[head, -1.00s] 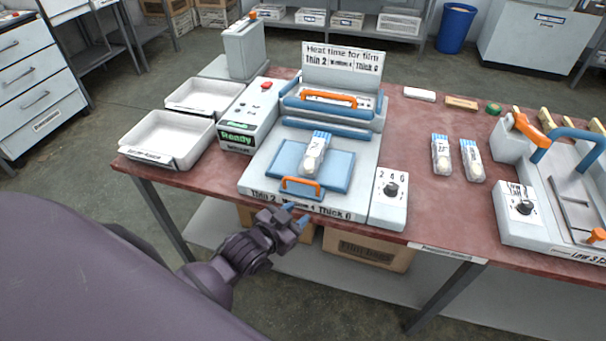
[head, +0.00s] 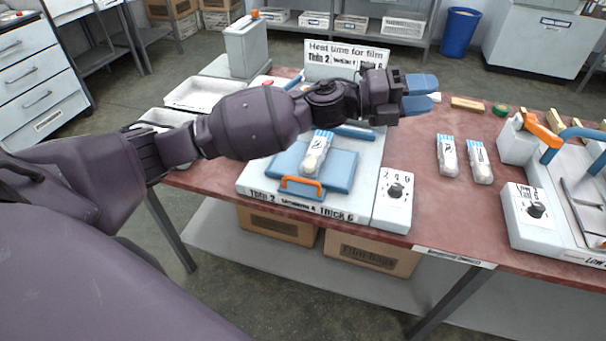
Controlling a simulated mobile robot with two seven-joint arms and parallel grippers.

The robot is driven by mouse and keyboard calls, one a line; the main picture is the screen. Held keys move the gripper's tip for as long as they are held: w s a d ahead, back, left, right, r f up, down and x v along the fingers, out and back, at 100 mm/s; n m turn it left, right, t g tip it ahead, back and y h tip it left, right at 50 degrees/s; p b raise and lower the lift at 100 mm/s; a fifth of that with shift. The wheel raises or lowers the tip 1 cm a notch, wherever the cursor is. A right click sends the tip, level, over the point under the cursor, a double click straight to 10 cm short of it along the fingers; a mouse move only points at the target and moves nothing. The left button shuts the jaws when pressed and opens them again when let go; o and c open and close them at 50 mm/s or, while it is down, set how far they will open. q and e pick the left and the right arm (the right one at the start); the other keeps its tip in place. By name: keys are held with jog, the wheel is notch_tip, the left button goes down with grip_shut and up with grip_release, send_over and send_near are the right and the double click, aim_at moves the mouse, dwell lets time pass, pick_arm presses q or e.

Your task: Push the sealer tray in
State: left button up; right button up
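The sealer (head: 365,190) stands on the red-brown table. Its blue tray (head: 341,172) lies flat toward the front, with an orange handle (head: 302,182) at its front edge. A clear bag with a blue-and-white top (head: 317,154) lies on the tray. My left arm crosses in front of the sealer's upper part and hides most of its press bar. My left gripper (head: 420,94) is above the sealer's right side, away from the tray handle. Its blue fingertips look close together, and I cannot tell whether a gap remains. My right gripper is not in view.
A dial box (head: 394,200) sits right of the tray. Two filled bags (head: 447,156) lie on the table farther right, before another sealer (head: 535,205).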

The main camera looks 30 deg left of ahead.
pick_arm(q)
jog(key=s+a+f+m+g+y, duration=0.2)
jog(key=a+f+m+g+y, duration=0.45)
jog(key=a+m+y, duration=0.3)
jog(key=s+a+f+m+g+y, duration=0.2)
jog(key=a+f+m+g+y, duration=0.3)
jog(key=a+f+m+y, duration=0.45)
jog(key=shift+n+h, duration=0.5)
jog(key=shift+h, duration=0.4)
jog(key=f, duration=0.2)
jog(key=s+f, duration=0.1)
jog(key=f, duration=0.2)
jog(key=s+a+f+b, duration=0.1)
jog(key=f, duration=0.2)
jog(key=shift+s+f, duration=0.1)
jog(key=shift+s, duration=0.1)
grip_shut()
